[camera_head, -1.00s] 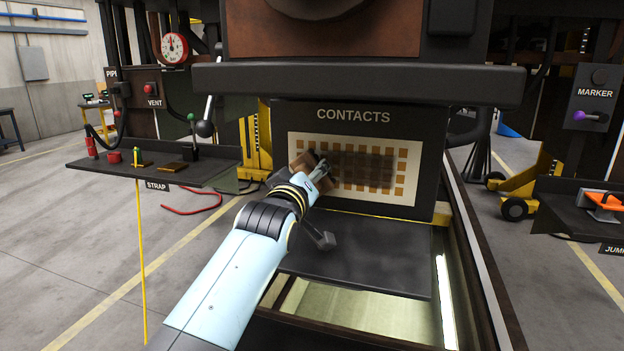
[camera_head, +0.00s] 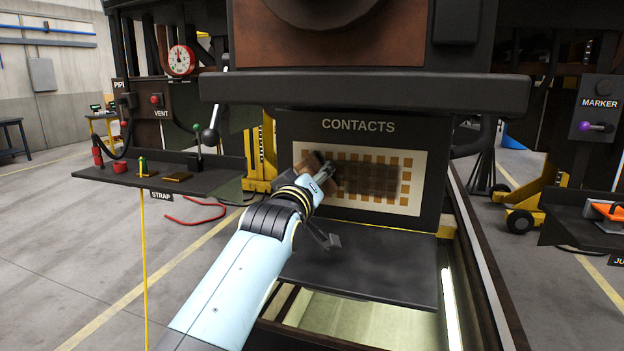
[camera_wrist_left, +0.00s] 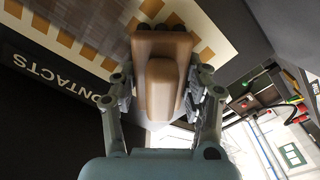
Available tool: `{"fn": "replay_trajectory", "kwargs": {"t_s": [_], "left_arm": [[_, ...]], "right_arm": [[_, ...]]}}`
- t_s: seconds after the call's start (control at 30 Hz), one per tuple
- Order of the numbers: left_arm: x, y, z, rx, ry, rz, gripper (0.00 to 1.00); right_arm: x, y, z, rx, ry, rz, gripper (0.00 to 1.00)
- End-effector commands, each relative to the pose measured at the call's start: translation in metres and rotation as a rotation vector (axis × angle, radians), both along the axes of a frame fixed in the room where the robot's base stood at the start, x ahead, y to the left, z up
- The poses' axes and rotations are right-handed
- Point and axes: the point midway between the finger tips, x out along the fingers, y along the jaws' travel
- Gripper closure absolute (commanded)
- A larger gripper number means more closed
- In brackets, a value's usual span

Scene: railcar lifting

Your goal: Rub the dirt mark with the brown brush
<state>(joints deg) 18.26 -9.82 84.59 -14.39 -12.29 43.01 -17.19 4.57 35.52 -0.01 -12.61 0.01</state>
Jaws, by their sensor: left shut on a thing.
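The dirt mark (camera_head: 372,181) is a dark smudge over the copper squares in the middle of the cream CONTACTS panel (camera_head: 408,207). My left gripper (camera_head: 321,178) is shut on the brown brush (camera_head: 306,166) at the left part of the panel, by the left end of the mark. The brush is tilted. In the left wrist view the brush (camera_wrist_left: 160,88) sits between both fingers of the gripper (camera_wrist_left: 160,100), with the panel behind it and part of the mark (camera_wrist_left: 95,20) at the top. Whether the bristles touch the panel is hidden. My right gripper is out of view.
A dark shelf (camera_head: 365,272) juts out below the panel, and a thick dark beam (camera_head: 365,90) runs above it. A side shelf (camera_head: 205,183) with a ball-topped lever (camera_head: 210,137) stands at left. Another shelf (camera_head: 570,232) with an orange tool is at right.

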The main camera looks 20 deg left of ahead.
Motion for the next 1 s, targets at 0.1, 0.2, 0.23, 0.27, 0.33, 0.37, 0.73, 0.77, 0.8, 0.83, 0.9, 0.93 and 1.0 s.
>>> {"fn": "replay_trajectory", "kwargs": {"t_s": [0.1,0.2,0.23,0.27,0.33,0.37,0.73,0.77,0.8,0.83,0.9,0.93,1.0], "left_arm": [[-0.009,-0.055,0.0,-0.123,0.017,-0.039,0.79],[-0.01,-0.05,0.0,-0.123,0.018,-0.039,0.79],[-0.01,-0.048,0.0,-0.122,0.018,-0.039,0.79],[-0.01,-0.045,0.001,-0.122,0.018,-0.039,0.79],[-0.01,-0.038,0.001,-0.122,0.018,-0.039,0.79],[-0.01,-0.035,0.001,-0.123,0.019,-0.038,0.79],[-0.01,-0.016,-0.002,-0.123,0.02,-0.039,0.79],[-0.009,-0.014,-0.001,-0.122,0.02,-0.039,0.79],[-0.009,-0.01,-0.001,-0.123,0.02,-0.039,0.79],[-0.009,-0.007,-0.001,-0.122,0.02,-0.039,0.79],[-0.007,0.001,0.0,-0.121,0.018,-0.038,0.79],[-0.007,0.004,0.0,-0.12,0.018,-0.039,0.79],[-0.006,0.01,0.0,-0.12,0.017,-0.038,0.79]], "right_arm": [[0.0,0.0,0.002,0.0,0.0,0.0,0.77],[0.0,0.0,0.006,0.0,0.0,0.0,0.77],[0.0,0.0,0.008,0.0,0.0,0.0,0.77],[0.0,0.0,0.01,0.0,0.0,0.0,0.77],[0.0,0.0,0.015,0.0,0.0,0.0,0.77],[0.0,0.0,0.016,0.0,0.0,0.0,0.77],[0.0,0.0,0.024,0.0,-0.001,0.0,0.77],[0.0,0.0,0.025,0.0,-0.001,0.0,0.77],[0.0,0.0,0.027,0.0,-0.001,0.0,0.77],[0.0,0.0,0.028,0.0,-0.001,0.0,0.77],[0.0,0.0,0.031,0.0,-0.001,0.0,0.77],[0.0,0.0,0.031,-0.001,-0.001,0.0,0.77],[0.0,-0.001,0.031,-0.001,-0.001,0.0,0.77]]}}
